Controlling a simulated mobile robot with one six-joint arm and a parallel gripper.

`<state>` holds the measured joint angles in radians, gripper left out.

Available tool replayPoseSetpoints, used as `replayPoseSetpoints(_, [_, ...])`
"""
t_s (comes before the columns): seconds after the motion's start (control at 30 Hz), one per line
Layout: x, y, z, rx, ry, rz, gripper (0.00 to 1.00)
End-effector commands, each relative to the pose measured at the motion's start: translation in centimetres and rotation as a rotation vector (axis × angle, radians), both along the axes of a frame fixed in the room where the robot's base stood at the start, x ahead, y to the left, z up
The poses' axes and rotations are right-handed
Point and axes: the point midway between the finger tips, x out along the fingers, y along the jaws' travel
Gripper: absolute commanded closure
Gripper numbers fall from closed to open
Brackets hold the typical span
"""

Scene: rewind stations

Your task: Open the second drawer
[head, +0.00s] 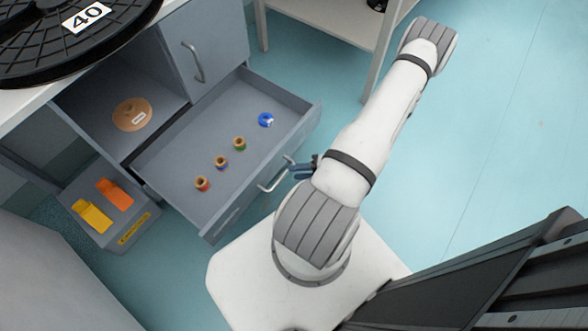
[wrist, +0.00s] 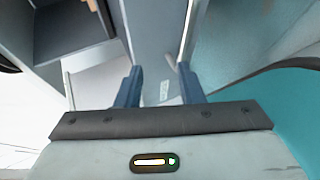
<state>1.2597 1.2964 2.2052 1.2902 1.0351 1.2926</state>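A grey drawer (head: 180,150) is pulled out of the grey cabinet in the head view, with several small spools inside. A closed panel with a handle (head: 197,65) is above it. I cannot tell the open drawer's number. A silver bar handle (head: 275,176) shows at the drawer's front face. My gripper (head: 303,168) is just to the right of this handle. In the wrist view its two dark blue fingers (wrist: 160,88) are apart, with a pale bar and a small label visible between them. I cannot tell whether they touch anything.
A black reel marked 40 (head: 85,30) lies on the worktop. An open compartment holds a tan disc (head: 132,114). A grey bin (head: 125,225) with yellow and orange items stands at lower left. A white shelf unit (head: 335,25) is behind.

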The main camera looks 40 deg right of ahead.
Motion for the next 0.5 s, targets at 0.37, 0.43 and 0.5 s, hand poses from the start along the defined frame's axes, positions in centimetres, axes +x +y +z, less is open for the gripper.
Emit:
replayPoseSetpoints(0.37, [-0.55,-0.41,0.06,-0.001,0.001,0.0,0.66])
replayPoseSetpoints(0.43, [-0.55,-0.4,0.1,-0.001,0.001,0.0,0.66])
replayPoseSetpoints(0.5, [-0.55,-0.4,0.1,-0.001,0.001,0.0,0.66])
